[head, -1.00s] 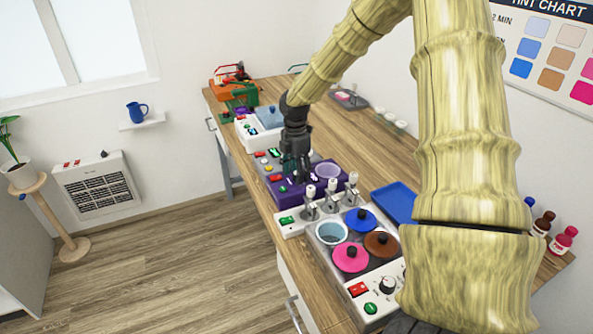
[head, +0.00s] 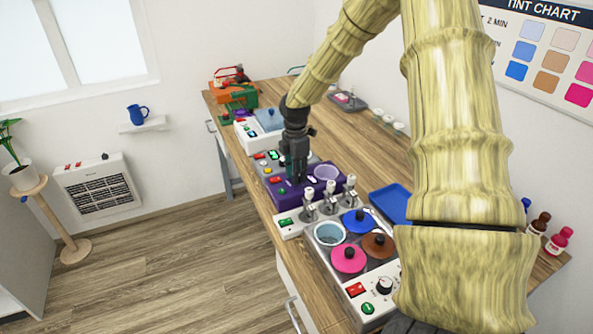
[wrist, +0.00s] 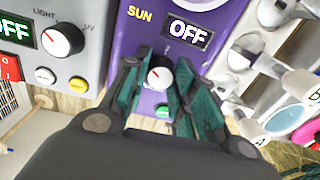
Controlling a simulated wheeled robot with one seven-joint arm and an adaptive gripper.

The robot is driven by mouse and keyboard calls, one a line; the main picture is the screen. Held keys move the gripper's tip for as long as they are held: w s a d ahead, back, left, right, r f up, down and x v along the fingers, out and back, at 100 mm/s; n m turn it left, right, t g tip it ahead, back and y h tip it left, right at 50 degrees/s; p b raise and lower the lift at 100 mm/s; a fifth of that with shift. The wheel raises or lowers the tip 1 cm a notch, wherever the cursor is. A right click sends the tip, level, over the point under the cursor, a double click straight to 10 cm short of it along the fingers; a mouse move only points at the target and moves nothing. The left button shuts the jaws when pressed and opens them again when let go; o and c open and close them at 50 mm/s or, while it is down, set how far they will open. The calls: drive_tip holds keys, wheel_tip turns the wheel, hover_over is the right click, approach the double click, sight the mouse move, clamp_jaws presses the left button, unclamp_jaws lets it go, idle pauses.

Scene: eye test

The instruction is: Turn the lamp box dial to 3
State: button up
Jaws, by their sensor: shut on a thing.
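In the wrist view, a purple box (wrist: 135,45) marked SUN has a display reading OFF. Its small white dial (wrist: 159,73) has a red pointer mark and a 2 printed above it. My gripper (wrist: 159,82) is shut on this dial, with a dark green finger on each side. The other numbers around the dial are hidden or too small to read. A green button (wrist: 162,111) sits just below the dial. In the head view, my gripper (head: 297,180) points down onto the purple box (head: 270,189), and the dial is hidden.
A grey box (wrist: 82,15) with a LIGHT/UV dial (wrist: 62,40) stands close on the left in the wrist view. A blue tray (head: 392,203) lies to the right.

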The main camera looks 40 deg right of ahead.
drive_tip(key=m+p, duration=0.2)
drive_tip(key=m, duration=0.4)
drive_tip(key=shift+s+f+m, duration=0.1)
drive_tip(key=shift+m, duration=0.2)
drive_tip(key=m+p, duration=0.1)
drive_tip(key=m, duration=0.5)
drive_tip(key=shift+p, duration=0.35)
drive_tip(key=m+p, duration=0.1)
drive_tip(key=m, duration=0.5)
drive_tip(key=shift+s+m+t, duration=0.1)
drive_tip(key=shift+m+t, duration=0.2)
drive_tip(key=m+p, duration=0.1)
drive_tip(key=m, duration=0.5)
drive_tip(key=shift+f+m, duration=0.1)
drive_tip(key=shift+m, duration=0.3)
drive_tip(key=o, duration=0.9)
drive_tip(key=shift+c, duration=0.2)
drive_tip(key=shift+o, duration=1)
drive_tip(key=shift+d, duration=0.1)
